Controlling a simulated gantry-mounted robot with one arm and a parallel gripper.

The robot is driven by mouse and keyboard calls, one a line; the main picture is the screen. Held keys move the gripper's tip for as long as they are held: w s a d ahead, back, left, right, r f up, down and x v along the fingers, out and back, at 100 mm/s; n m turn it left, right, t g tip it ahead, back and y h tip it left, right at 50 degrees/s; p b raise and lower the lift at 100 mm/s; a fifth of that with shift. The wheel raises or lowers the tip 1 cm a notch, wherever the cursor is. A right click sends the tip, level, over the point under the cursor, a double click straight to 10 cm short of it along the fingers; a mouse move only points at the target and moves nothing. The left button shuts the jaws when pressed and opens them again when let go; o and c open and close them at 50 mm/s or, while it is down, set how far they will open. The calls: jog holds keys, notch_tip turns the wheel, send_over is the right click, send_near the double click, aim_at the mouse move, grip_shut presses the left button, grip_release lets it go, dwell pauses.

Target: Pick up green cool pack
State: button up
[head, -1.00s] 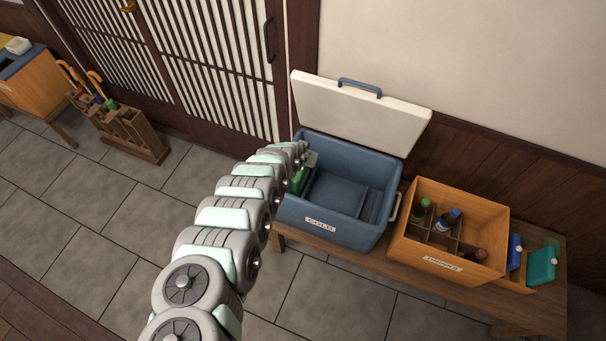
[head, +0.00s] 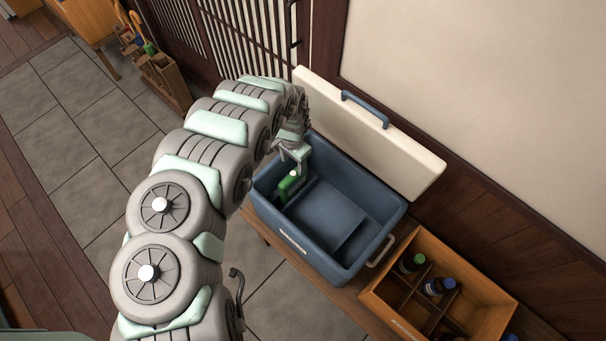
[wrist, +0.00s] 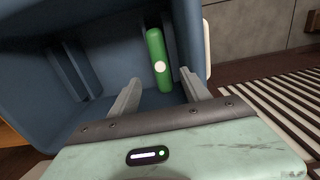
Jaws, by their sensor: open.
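The green cool pack (head: 287,186) stands on edge inside the blue cooler box (head: 365,261), near its left wall. It has a round white spot on its top edge. In the wrist view the cool pack (wrist: 159,62) lies ahead of my gripper (wrist: 162,88), in line with the gap between the fingers. My gripper (head: 295,160) is over the left end of the cooler, open and empty, with the fingers apart from the pack. The lower part of the pack is hidden inside the cooler.
The cooler's white lid (head: 370,130) stands open at the back. Inside, a blue divider (wrist: 80,70) stands apart from the pack. A wooden crate (head: 470,275) with several bottles is to the right. A slatted door is behind my arm.

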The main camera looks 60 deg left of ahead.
aim_at(293, 174)
jog(key=f, duration=0.2)
jog(key=shift+s+f, duration=0.25)
jog(key=shift+f, duration=0.15)
jog(key=shift+w+f+b, duration=0.1)
jog(key=shift+f+b, duration=0.95)
jog(key=shift+f, duration=2.2)
jog(key=shift+c, duration=0.2)
grip_shut()
